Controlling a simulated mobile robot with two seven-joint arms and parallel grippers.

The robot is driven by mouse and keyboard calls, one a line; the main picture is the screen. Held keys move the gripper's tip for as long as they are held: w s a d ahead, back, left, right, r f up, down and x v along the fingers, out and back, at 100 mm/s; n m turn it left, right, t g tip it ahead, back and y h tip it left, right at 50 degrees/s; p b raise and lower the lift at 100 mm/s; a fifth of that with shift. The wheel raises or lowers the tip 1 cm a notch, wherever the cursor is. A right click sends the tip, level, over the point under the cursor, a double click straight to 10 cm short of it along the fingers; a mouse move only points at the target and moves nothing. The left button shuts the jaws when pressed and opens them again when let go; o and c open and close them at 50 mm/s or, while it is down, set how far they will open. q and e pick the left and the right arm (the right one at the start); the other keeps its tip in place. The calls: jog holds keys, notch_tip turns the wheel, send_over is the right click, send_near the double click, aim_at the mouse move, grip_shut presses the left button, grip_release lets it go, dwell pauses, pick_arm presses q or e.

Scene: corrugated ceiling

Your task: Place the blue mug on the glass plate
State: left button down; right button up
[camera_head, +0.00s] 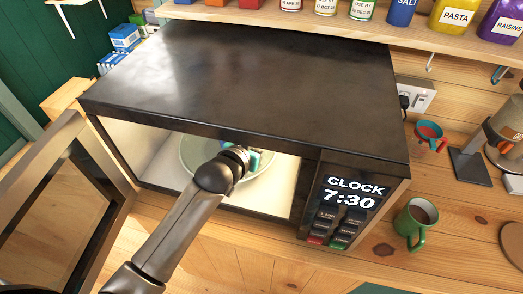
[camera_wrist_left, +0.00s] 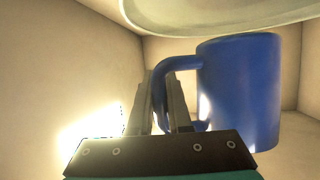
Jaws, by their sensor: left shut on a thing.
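The blue mug (camera_wrist_left: 240,95) shows large in the left wrist view, with its handle between the fingers of my left gripper (camera_wrist_left: 165,105). The gripper is shut on the handle. The pale glass plate (camera_wrist_left: 220,14) crosses the top of that view; I cannot tell whether the mug touches it. In the head view the plate (camera_head: 191,150) lies inside the open microwave, and my left gripper (camera_head: 254,160) reaches in over it. My right gripper is not in view.
The black microwave (camera_head: 250,75) has its door (camera_head: 70,200) swung open at the left. A green mug (camera_head: 415,222), a red and teal mug (camera_head: 429,134) and a coffee maker (camera_head: 485,145) stand on the wooden counter at right. A shelf of jars runs above.

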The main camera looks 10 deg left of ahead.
pick_arm(q)
jog(key=shift+f+b, duration=0.35)
jog(key=shift+f, duration=1.95)
jog(key=shift+w+f, duration=0.2)
jog(key=shift+w, duration=0.05)
jog(key=shift+f, duration=0.1)
jog(key=c, duration=0.8)
grip_release()
jog(key=shift+s+f, duration=0.1)
jog(key=shift+f, duration=0.05)
jog(key=shift+c, duration=0.2)
jog(key=shift+s+r, duration=0.1)
jog(key=shift+r, duration=0.1)
jog(key=p+v, duration=0.1)
jog(key=v, duration=1)
jog(key=shift+s, duration=0.4)
jog(key=shift+a+r, duration=0.1)
